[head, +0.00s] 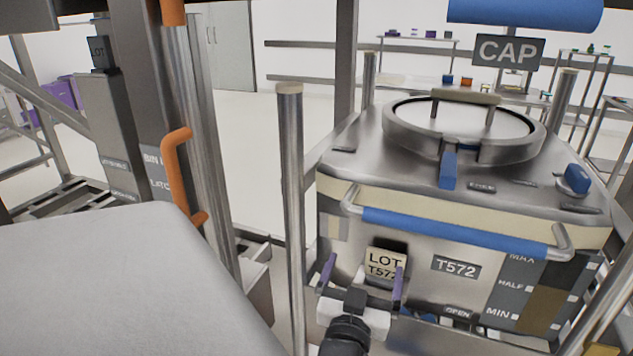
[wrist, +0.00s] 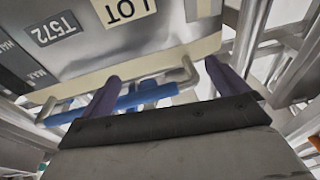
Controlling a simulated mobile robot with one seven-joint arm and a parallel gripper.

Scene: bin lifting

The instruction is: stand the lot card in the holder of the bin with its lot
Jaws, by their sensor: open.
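The steel bin (head: 460,205) on the right has a T572 plate on its front. The cream lot card (head: 384,262), reading LOT T572, stands upright against the bin's front, left of that plate. Its lower part is partly hidden by a finger, so I cannot see fully how it sits in the holder. In the wrist view the card (wrist: 125,12) shows at the top edge, beyond the fingertips. My gripper (head: 363,278) is open, its purple fingers apart in front of the card's lower left; the fingers also show empty in the wrist view (wrist: 163,80).
A blue handle bar (head: 455,231) juts from the bin's front above the card. A steel post (head: 291,200) stands just left of the bin.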

